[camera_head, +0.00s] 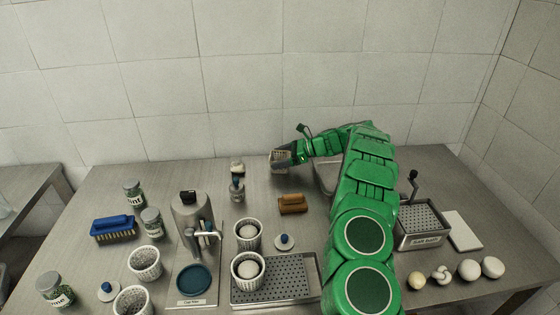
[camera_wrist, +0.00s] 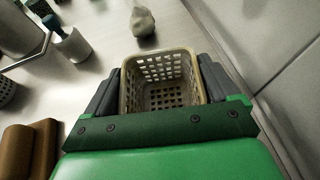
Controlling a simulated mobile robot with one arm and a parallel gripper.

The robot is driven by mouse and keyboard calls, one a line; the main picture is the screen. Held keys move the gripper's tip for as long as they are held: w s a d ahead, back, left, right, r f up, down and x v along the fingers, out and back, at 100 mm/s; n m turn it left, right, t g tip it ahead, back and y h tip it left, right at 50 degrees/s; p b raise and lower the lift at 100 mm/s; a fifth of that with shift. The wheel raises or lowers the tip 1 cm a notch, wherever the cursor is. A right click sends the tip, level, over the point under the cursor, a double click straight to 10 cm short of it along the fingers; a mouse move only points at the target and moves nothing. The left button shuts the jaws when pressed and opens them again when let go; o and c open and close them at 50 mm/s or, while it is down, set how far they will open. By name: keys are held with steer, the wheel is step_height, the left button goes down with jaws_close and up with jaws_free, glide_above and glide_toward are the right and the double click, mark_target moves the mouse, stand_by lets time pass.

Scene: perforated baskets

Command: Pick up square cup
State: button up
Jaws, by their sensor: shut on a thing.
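The square cup is a beige perforated square basket (camera_wrist: 163,97). In the wrist view it sits upright between the two dark fingers of my gripper (camera_wrist: 160,95), which press on its left and right sides. Its inside looks empty, and its near wall is partly hidden by the green gripper body. In the head view the square cup (camera_head: 278,158) is at the back of the table near the wall, with my gripper (camera_head: 284,157) around it. I cannot tell whether its base touches the table.
A brown block (camera_head: 292,204) lies in front of the square cup. A small bottle (camera_head: 237,190) and a pale lump (camera_head: 237,167) are to its left. White round baskets (camera_head: 246,234) and a perforated tray (camera_head: 272,283) stand nearer the front. The tiled wall (camera_head: 240,80) is close behind.

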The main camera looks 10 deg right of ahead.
step_height(320, 180, up, 3)
steer(key=shift+r, duration=0.1)
steer(key=s+r, duration=0.9)
steer(key=s, duration=0.5)
steer(key=shift+d+r, duration=0.25)
steer(key=shift+d, duration=0.15)
